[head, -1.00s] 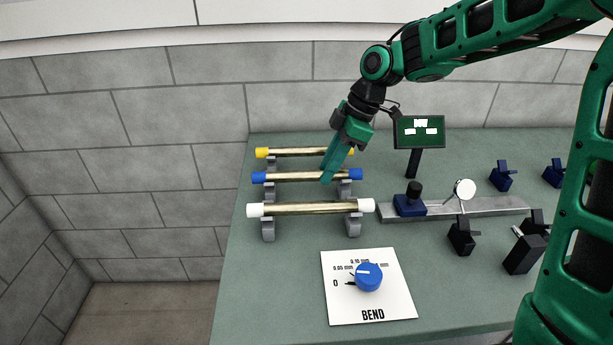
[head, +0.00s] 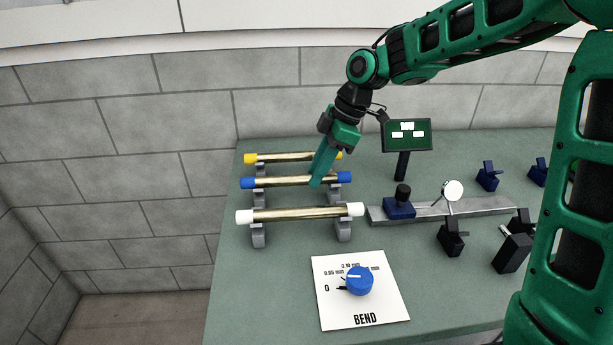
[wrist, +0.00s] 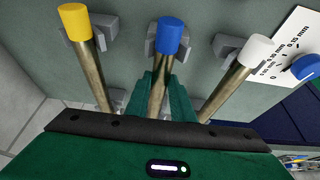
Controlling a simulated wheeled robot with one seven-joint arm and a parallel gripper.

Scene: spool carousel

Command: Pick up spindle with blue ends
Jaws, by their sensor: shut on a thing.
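The spindle with blue ends (head: 287,181) is a brass-coloured rod with a blue cap at each end. It lies between the yellow-ended and the white-ended spindles, at its grey supports. My gripper (head: 316,182) comes down from above and is shut on the rod, right of its middle in the head view. In the wrist view the green fingers (wrist: 160,100) close on both sides of the rod, and one blue cap (wrist: 171,36) shows beyond them. I cannot tell whether the rod is clear of its supports.
The yellow-ended spindle (head: 285,157) lies behind and the white-ended spindle (head: 300,213) in front, both close by. A metal rail (head: 470,210) with a dial gauge (head: 452,190), a small screen (head: 407,134) and black and blue blocks stand right. A BEND dial plate (head: 335,315) lies in front.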

